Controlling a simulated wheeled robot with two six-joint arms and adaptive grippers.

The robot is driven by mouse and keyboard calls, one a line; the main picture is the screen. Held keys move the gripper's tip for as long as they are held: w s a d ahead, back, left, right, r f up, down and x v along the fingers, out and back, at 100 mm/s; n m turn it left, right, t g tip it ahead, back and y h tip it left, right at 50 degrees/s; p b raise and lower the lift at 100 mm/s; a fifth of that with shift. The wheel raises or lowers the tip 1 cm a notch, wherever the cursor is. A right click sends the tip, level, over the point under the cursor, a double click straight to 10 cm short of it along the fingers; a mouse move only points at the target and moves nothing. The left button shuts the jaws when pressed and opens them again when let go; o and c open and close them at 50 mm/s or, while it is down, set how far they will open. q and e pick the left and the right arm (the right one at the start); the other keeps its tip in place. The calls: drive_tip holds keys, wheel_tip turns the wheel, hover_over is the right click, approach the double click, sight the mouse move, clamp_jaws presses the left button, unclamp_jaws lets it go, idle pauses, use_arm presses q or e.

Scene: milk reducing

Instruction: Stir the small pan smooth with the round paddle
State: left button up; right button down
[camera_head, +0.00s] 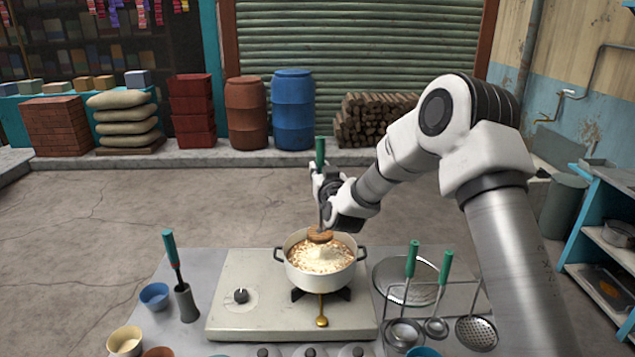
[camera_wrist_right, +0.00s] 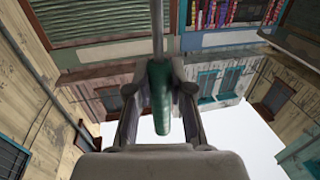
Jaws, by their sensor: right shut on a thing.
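The small pan (camera_head: 300,277) is white with two dark handles and stands on the burner of the pale stove. It holds a creamy, lumpy, brown-flecked mixture (camera_head: 330,256). The round paddle (camera_head: 320,236) has a brown disc head, a thin shaft and a green handle (camera_head: 320,150). Its head is at the far side of the pan, over or touching the mixture; I cannot tell which. My right gripper (camera_head: 322,182) is shut on the paddle and holds it upright above the pan. The green handle also shows between the fingers in the right wrist view (camera_wrist_right: 159,95). My left gripper is not in view.
The stove (camera_head: 235,315) has a knob at left and a brass spoon-shaped piece in front. A grey holder (camera_head: 186,302) with a green-handled tool and small bowls stand at left. Ladles and a skimmer (camera_head: 477,332) hang on a rack at right. Barrels and logs are far behind.

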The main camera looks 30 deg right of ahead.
drive_tip(key=shift+s+f, duration=0.1)
drive_tip(key=shift+f, duration=0.2)
wheel_tip(320, 180, down, 9)
drive_tip(key=b, duration=0.6)
drive_tip(key=shift+b, duration=0.35)
drive_tip(key=shift+r, duration=0.1)
drive_tip(key=shift+a, duration=0.2)
